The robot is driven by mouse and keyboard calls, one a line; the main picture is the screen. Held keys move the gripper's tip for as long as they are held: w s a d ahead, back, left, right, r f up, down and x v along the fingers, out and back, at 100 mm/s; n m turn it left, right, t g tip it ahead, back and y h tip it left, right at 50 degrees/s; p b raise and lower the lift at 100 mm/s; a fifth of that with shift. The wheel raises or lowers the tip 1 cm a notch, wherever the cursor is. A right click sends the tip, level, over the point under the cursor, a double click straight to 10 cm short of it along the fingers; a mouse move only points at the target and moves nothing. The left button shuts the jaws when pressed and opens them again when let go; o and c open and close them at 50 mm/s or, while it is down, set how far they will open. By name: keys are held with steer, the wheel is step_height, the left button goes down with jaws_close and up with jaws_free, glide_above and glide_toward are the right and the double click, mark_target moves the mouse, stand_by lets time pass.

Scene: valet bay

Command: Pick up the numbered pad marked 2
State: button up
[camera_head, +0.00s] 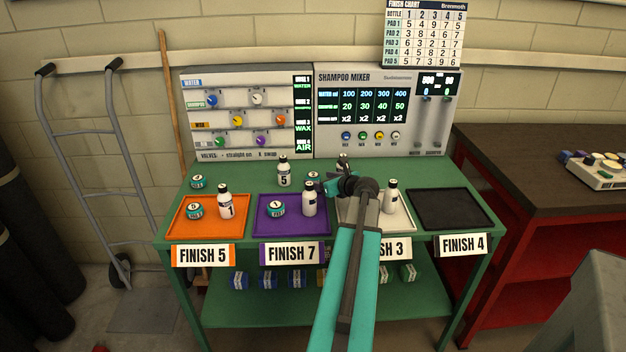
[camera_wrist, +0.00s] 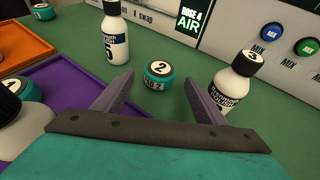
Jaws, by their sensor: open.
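The numbered pad marked 2 (camera_wrist: 158,74) is a small teal round tin with a white top, standing on the green bench. In the wrist view it is just beyond the fingertips of my gripper (camera_wrist: 157,90), between their lines and not held. The fingers are spread apart and empty.
Bottle 5 (camera_wrist: 112,35) stands left of the pad and bottle 3 (camera_wrist: 237,78) right of it. The purple tray (camera_head: 262,228) holds a pad and a bottle. The orange tray (camera_head: 190,226) holds the same. The black tray (camera_head: 450,209) is empty. The mixer panel (camera_head: 388,112) stands behind.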

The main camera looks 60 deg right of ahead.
mark_target(317, 178)
steer(key=shift+x, duration=1.8)
steer(key=c, duration=1.1)
steer(key=shift+r, duration=0.15)
steer(key=shift+r, duration=4.9)
